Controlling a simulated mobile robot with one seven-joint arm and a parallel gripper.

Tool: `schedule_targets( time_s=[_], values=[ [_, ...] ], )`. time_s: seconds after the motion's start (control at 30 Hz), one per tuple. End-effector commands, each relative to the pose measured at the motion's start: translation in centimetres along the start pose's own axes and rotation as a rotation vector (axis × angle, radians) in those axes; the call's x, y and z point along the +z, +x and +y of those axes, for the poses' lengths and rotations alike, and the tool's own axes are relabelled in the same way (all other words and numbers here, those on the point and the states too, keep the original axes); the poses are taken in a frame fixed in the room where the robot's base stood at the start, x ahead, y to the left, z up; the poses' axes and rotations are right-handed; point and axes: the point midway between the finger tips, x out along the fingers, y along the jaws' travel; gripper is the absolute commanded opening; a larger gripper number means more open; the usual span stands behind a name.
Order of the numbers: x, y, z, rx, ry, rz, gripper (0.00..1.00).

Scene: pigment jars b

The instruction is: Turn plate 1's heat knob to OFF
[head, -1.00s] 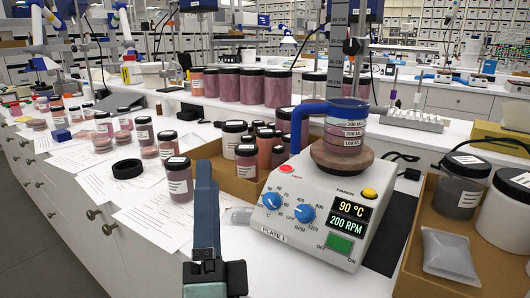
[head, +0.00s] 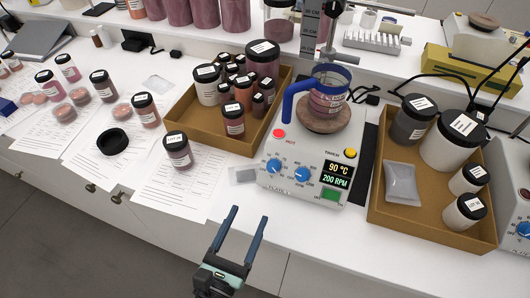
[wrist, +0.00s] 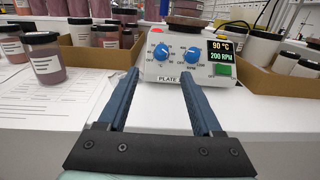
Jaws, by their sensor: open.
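Plate 1 (head: 325,197) is a white hotplate near the bench's front edge, and its front label shows in the wrist view (wrist: 168,79). Its display (head: 336,173) reads 90 °C and 200 RPM. The left blue knob, marked in °C, is the heat knob (head: 274,166); it also shows in the wrist view (wrist: 162,52). The right blue knob is the RPM knob (head: 302,174). A beaker with a blue handle (head: 326,98) stands on the plate's round top. My gripper (head: 248,222) is open and empty, in front of the plate and apart from it.
A cardboard tray of jars (head: 196,128) stands left of the plate. Another tray (head: 429,222) with jars and a grey pouch is at its right. A lone jar (head: 178,152) stands on papers at left. The bench front before the plate is clear.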

Motion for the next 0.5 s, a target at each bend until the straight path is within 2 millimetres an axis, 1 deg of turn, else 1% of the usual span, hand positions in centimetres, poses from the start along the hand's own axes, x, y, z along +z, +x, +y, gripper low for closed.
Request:
schedule_targets(
  time_s=[0.07,0.17,0.27,0.5],
  values=[
    [-0.1,0.0,-0.1,-0.006,0.012,0.01,0.67],
    [-0.1,0.8,-0.2,-0.008,0.014,0.009,0.67],
    [0.0,2.4,-0.2,-0.008,0.013,0.007,0.67],
    [0.0,7.4,-0.2,-0.009,0.011,0.006,0.67]
  ],
)
